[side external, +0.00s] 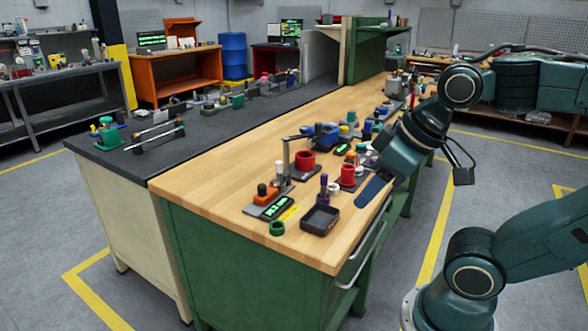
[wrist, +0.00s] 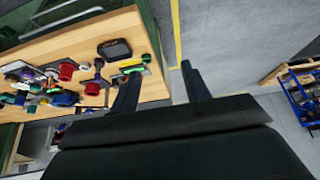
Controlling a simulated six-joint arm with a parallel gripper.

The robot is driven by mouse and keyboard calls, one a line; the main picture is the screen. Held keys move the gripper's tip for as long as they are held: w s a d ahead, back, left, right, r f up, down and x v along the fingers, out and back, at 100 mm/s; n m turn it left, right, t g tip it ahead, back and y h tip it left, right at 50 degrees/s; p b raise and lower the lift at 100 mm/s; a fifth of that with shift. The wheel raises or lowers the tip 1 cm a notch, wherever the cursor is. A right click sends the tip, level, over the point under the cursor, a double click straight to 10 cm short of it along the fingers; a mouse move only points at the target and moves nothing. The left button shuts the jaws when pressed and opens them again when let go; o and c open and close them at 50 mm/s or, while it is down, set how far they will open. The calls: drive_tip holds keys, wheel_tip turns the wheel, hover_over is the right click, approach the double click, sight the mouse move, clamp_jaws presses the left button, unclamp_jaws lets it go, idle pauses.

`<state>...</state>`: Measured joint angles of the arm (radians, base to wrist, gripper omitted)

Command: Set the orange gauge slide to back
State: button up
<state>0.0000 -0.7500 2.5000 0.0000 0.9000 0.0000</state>
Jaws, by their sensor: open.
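The orange gauge slide (side external: 263,191) is a small orange block on a dark gauge with a green lit display (side external: 278,207), near the front end of the wooden bench. In the wrist view the green-lit gauge (wrist: 131,64) shows at the bench end, beyond the left finger; the slide is too small there to read its setting. My gripper (side external: 373,189) hangs off the bench's right side, to the right of the gauge and apart from it. The wrist view shows my gripper (wrist: 160,86) with its two fingers spread and nothing between them.
A black tray (side external: 320,220), a green ring (side external: 277,228) and a purple-topped peg (side external: 323,184) stand near the gauge. A post with an arm (side external: 286,155) and red cups (side external: 305,161) rise behind it. The bench's front left corner (side external: 195,185) is bare.

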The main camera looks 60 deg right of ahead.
drive_tip(key=shift+w+r, duration=0.1)
idle(0.4)
drive_tip(key=w+d+r+g, duration=0.15)
drive_tip(key=w+r, duration=0.25)
drive_tip(key=w, duration=0.4)
drive_tip(key=g, duration=0.4)
hover_over(262, 185)
wheel_tip(262, 185, down, 10)
drive_tip(key=shift+w, duration=0.1)
drive_tip(key=shift+f, duration=0.1)
wheel_tip(262, 185, down, 14)
drive_tip(key=shift+r, duration=0.25)
